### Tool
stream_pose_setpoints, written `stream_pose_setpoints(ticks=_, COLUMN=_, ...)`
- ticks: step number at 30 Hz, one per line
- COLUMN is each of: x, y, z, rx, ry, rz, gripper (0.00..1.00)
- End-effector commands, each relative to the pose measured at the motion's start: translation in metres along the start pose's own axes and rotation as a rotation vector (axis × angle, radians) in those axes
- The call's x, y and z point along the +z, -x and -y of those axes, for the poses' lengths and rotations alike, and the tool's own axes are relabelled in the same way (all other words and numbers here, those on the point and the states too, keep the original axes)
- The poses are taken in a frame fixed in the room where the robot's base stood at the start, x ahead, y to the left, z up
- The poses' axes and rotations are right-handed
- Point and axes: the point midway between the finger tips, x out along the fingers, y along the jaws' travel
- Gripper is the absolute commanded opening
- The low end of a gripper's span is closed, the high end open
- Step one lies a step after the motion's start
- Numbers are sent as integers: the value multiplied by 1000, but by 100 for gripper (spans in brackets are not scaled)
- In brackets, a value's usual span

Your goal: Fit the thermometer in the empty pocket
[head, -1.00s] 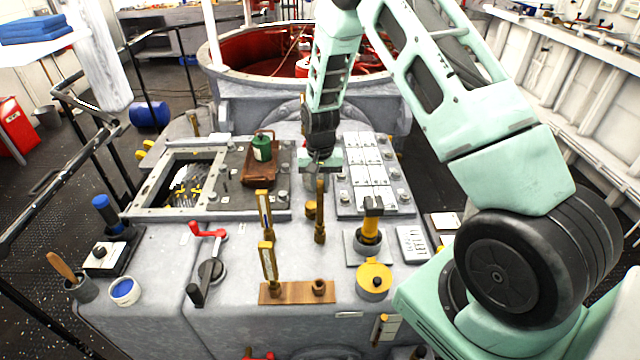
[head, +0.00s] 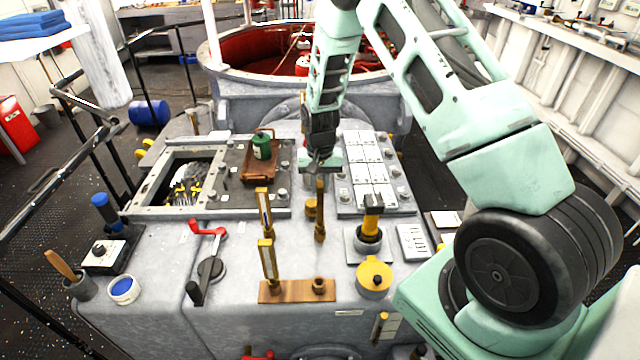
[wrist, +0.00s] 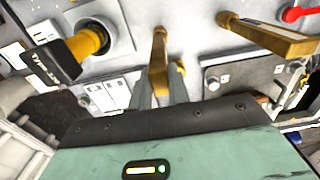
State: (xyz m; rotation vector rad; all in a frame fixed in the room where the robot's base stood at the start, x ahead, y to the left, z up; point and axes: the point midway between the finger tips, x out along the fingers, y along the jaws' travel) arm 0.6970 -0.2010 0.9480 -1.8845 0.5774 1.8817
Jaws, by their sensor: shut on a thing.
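My gripper (head: 320,177) is shut on the top of a brass thermometer (head: 320,215), which is upright above the grey console. In the wrist view the thermometer (wrist: 158,62) shows between the two fingers (wrist: 160,90). A wooden rack (head: 294,296) lies nearer the front. A second brass thermometer (head: 268,262) stands in its left pocket. Its right pocket (head: 319,287) has a dark round collar and looks empty. A third brass thermometer (head: 264,212) stands behind the rack, left of the held one. Whether the held thermometer's foot touches the console is unclear.
A yellow black-topped handle (head: 371,220) and a yellow round cap (head: 374,278) stand to the right. A red-handled crank (head: 212,262) is at left. A green canister (head: 261,147) stands on a brown tray behind. Bare console lies between the held thermometer and the rack.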

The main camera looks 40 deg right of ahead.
Motion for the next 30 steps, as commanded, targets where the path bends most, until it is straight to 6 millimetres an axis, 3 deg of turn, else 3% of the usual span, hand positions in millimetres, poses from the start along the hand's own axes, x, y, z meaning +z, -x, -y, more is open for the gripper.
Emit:
stream_pose_setpoints(ticks=22, x=0, y=-15, z=0, rx=0, ry=0, rz=-1, gripper=0)
stream_pose_setpoints(ticks=23, x=0, y=-14, z=0, rx=0, ry=0, rz=-1, gripper=24)
stream_pose_setpoints(ticks=25, x=0, y=-14, z=0, rx=0, ry=0, rz=-1, gripper=43)
stream_pose_setpoints(ticks=30, x=0, y=-14, z=0, rx=0, ry=0, rz=-1, gripper=43)
